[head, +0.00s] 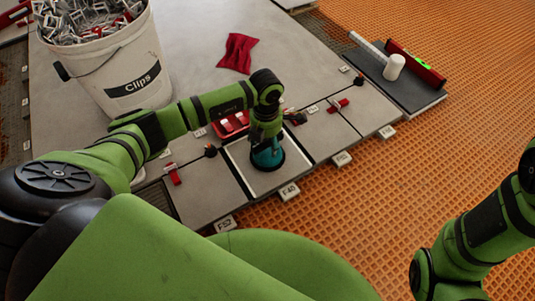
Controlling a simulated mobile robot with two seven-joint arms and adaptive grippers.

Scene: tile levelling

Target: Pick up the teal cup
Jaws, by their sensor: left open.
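The wrist and gripper cover the upper part of the cup. I cannot tell whether the fingers touch it. My right arm shows at the lower right, but its gripper is out of view.
A white bucket of clips (125,62) stands at the upper left. A red tray (232,124) lies just behind the cup. A red cloth (238,52) lies farther back. A dark slab (398,75) with a mallet and red level lies at upper right. Orange matting (420,170) is mostly clear.

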